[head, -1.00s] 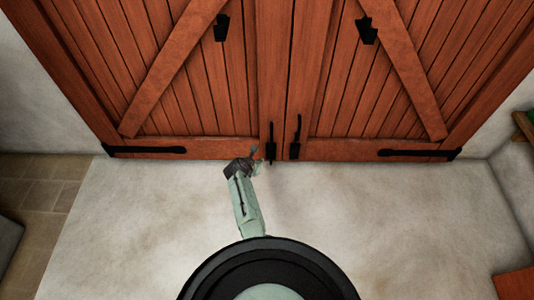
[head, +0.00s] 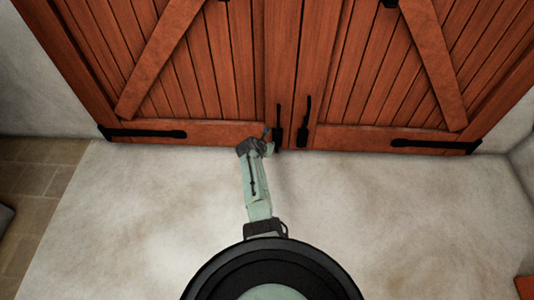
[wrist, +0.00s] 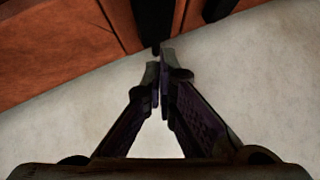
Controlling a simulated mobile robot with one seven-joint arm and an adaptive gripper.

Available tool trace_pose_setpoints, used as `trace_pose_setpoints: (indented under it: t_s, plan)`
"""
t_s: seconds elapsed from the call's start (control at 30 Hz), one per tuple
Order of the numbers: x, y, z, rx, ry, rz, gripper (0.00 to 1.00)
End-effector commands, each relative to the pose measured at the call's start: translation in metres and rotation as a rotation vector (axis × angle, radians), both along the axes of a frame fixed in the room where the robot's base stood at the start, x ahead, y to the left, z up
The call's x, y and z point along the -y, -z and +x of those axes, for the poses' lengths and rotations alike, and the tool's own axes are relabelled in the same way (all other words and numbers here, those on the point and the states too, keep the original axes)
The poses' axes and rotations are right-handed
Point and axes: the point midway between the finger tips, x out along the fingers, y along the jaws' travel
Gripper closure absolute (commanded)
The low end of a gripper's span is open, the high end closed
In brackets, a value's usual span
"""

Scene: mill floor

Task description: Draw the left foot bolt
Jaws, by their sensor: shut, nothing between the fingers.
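The left foot bolt (head: 279,132) is a black upright rod with a thicker lower block at the bottom of the left door leaf, beside the middle seam. In the head view my gripper (head: 269,142) is low at its left side, very close to it. In the wrist view the fingertips (wrist: 160,67) are together and hold nothing. A black upright part, apparently the left foot bolt (wrist: 153,22), stands just beyond the tips. I cannot tell whether they touch it.
The right foot bolt (head: 303,135) is close by on the right door leaf (head: 350,138). The left leaf (head: 215,132) carries a black strap hinge (head: 145,133); both leaves look closed. The pale floor (head: 400,220) in front is clear.

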Motion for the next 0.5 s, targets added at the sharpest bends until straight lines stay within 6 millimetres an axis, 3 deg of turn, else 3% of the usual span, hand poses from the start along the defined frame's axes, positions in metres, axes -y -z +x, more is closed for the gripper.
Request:
trace_pose_setpoints:
  t_s: [0.03, 0.13, 0.2, 0.5]
  plan:
    - [0.002, 0.012, 0.004, 0.001, 0.001, 0.001, 1.0]
    - [0.005, 0.018, 0.011, 0.001, 0.001, 0.0, 1.0]
    - [0.007, -0.007, 0.017, 0.004, 0.0, 0.001, 1.0]
    - [0.011, -0.025, 0.026, 0.0, -0.001, 0.001, 1.0]
